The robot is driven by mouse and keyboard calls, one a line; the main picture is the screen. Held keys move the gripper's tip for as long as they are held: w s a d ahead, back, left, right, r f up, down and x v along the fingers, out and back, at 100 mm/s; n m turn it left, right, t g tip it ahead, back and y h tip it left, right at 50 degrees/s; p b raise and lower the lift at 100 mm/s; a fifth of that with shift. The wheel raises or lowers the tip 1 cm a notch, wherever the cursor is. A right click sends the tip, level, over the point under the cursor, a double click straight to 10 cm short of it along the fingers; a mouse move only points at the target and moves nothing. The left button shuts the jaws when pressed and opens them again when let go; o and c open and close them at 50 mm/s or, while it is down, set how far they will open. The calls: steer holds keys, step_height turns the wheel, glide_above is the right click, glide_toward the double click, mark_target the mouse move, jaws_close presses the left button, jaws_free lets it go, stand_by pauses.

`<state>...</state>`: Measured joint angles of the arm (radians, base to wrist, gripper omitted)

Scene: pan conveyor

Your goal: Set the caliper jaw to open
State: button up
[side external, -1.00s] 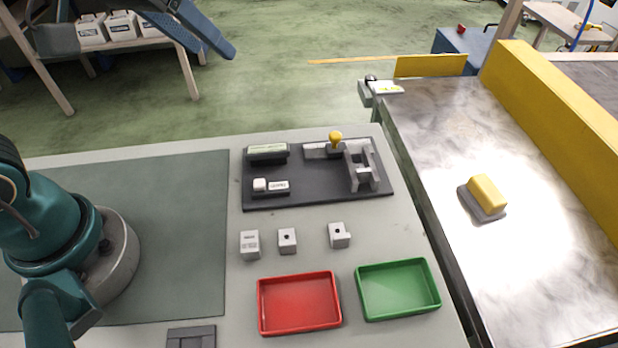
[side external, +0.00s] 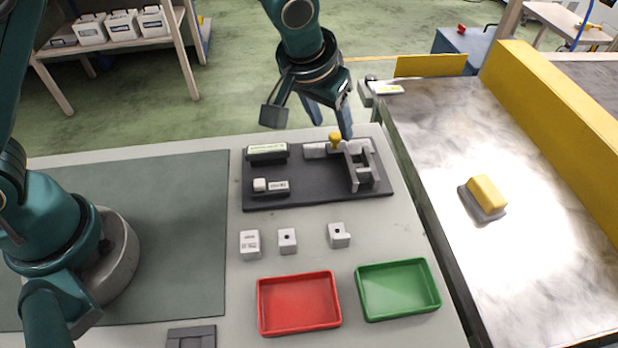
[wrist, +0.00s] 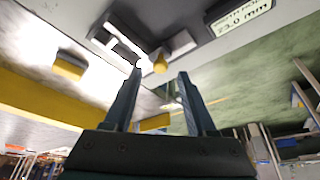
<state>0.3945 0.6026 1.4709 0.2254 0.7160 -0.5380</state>
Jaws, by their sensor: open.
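The caliper (side external: 358,165) is a grey metal frame with a sliding jaw, fixed on a dark base plate (side external: 310,196). A yellow knob (side external: 335,137) stands on its slide. The knob also shows in the wrist view (wrist: 160,64), between and beyond my fingertips. My gripper (side external: 330,122) hangs just behind and above the knob, at the back edge of the table. In the wrist view my gripper (wrist: 160,72) has its two fingers apart with nothing held. I cannot tell the exact gap between the fingers and the knob.
A display block (side external: 267,152) and a small switch block (side external: 270,186) share the plate. Three pale blocks (side external: 288,240), a red tray (side external: 299,303) and a green tray (side external: 398,289) lie in front. A conveyor (side external: 450,130) at right carries a yellow block (side external: 487,191).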

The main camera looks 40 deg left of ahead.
steer(key=shift+x, duration=1.4)
jaws_close()
stand_by(0.4)
